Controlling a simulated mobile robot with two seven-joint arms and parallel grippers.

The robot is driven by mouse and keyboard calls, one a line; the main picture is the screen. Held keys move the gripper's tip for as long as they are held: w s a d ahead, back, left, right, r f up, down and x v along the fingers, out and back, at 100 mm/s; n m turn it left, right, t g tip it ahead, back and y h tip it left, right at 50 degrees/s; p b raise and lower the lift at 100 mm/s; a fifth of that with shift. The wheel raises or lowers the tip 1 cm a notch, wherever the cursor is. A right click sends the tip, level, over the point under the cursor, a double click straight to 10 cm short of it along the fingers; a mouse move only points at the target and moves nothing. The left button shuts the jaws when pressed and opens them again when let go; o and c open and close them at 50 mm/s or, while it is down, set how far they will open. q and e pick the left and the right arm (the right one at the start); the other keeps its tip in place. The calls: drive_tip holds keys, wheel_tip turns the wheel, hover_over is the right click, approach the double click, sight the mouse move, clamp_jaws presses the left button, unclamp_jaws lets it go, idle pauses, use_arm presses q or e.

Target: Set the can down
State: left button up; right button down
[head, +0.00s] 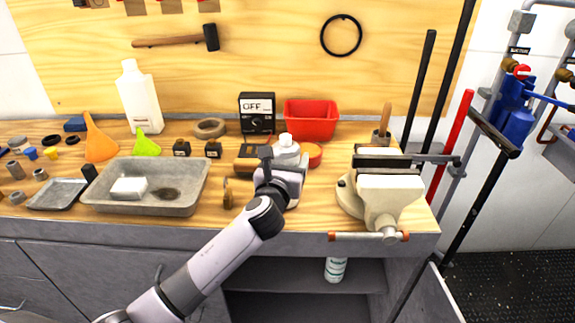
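My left arm reaches in from the bottom left over the front of the workbench. Its gripper (285,161) has dark fingers on either side of a pale, white-capped can (286,144), and they look closed on it. The can appears upright. My gripper hides its lower part, so I cannot tell whether its base touches the bench. My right gripper is not in view.
The wooden workbench (225,215) holds a grey tray (95,206) at left, a red bin (311,118) behind, a brown-black device (248,158) near the can and a vise (385,195) at right. Another white can (335,268) stands on the shelf below.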

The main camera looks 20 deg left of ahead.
use_arm(q)
drive_tip(key=shift+f, duration=0.15)
drive_tip(key=shift+f, duration=0.15)
drive_tip(key=o, duration=1.3)
drive_tip(key=shift+s, duration=0.1)
